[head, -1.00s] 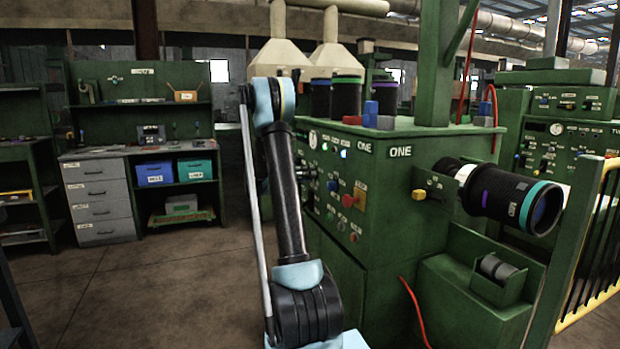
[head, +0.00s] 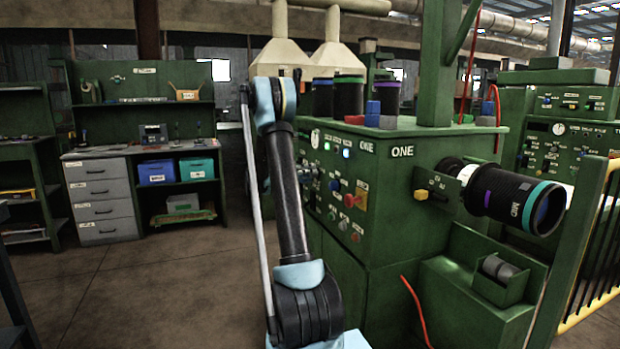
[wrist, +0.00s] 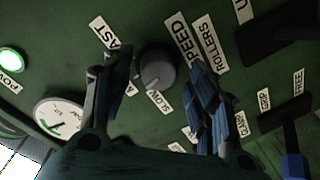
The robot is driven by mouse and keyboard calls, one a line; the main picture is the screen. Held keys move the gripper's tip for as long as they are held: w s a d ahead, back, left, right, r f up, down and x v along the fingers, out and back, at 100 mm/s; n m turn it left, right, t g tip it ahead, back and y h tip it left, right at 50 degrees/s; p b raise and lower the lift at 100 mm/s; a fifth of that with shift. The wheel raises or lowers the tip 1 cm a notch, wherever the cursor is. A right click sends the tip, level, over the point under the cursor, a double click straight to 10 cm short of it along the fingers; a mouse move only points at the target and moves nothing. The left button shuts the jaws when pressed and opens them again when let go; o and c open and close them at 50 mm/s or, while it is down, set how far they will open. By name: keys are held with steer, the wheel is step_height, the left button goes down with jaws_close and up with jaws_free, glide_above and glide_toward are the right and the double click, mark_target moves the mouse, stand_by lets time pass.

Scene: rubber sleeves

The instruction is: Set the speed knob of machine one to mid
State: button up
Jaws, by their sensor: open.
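Machine one (head: 395,215) is the green cabinet marked ONE, right of my arm in the head view. In the wrist view the grey round speed knob (wrist: 157,68) sits on its green panel, beside the SPEED label (wrist: 183,45). The FAST label (wrist: 112,38) is to its upper left and the SLOW label (wrist: 159,103) below it. A faint pale mark shows on the knob's lower edge, towards SLOW. My gripper (wrist: 157,62) is open, one finger on each side of the knob, with gaps visible.
A round dial (wrist: 60,116) and a lit green lamp (wrist: 10,61) are left of the knob. A black sleeve roll (head: 510,198) sticks out from the machine's right side. Open floor lies to the left.

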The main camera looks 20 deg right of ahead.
steer(key=a, duration=1.1)
steer(key=shift+s+a+r, duration=0.3)
steer(key=shift+s+a, duration=0.05)
steer(key=shift+s, duration=0.05)
